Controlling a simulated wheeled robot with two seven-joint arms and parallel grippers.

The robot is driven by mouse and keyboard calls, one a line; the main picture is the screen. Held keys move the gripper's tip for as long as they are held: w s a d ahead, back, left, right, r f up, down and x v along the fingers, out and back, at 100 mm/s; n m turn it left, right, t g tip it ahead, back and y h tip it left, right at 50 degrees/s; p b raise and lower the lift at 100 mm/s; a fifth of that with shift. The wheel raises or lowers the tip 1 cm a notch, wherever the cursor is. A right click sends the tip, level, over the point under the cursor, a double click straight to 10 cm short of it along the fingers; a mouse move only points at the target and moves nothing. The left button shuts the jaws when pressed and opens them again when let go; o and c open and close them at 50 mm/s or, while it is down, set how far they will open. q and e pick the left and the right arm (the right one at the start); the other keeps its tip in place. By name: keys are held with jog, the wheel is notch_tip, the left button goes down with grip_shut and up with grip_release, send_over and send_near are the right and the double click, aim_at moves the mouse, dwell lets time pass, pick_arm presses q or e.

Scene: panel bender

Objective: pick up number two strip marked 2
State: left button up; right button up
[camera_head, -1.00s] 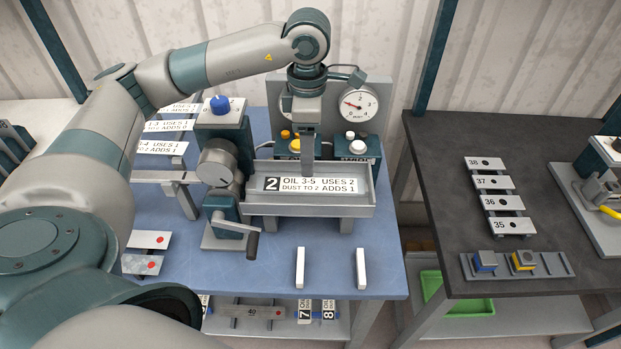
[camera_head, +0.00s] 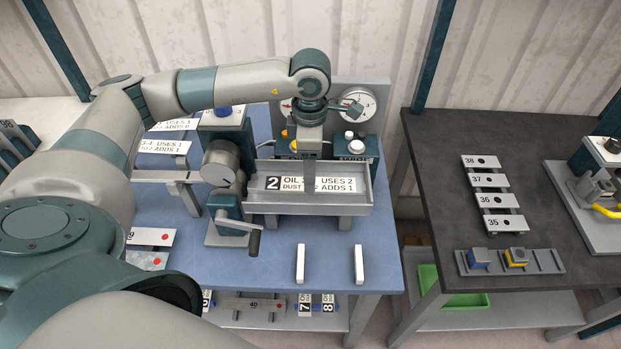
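The strip marked 2 (camera_head: 273,183) is a white label strip with a black "2" block and text about oil and dust. It lies in the grey tray (camera_head: 362,197) at the front of the panel bender. My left gripper (camera_head: 309,188) comes in from above and points down over the middle of the strip, hiding part of its text. Its fingers show as one narrow grey piece, so I cannot tell the gap between them or whether they touch the strip. My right gripper is not in view.
A crank handle (camera_head: 254,243) and round knob (camera_head: 220,163) stand left of the tray. A gauge (camera_head: 356,104) and buttons are behind. Two white bars (camera_head: 359,264) stand in front. Strips 35 to 38 (camera_head: 489,201) lie on the dark table at right.

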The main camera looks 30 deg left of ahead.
pick_arm(q)
jog(key=shift+f+p, duration=0.4)
jog(key=shift+f, duration=1)
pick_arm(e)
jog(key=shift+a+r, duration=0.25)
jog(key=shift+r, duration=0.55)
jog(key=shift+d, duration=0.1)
pick_arm(q)
jog(key=c, duration=1.2)
jog(key=shift+o, duration=0.2)
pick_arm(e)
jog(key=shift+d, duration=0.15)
pick_arm(q)
jog(key=shift+r, duration=0.15)
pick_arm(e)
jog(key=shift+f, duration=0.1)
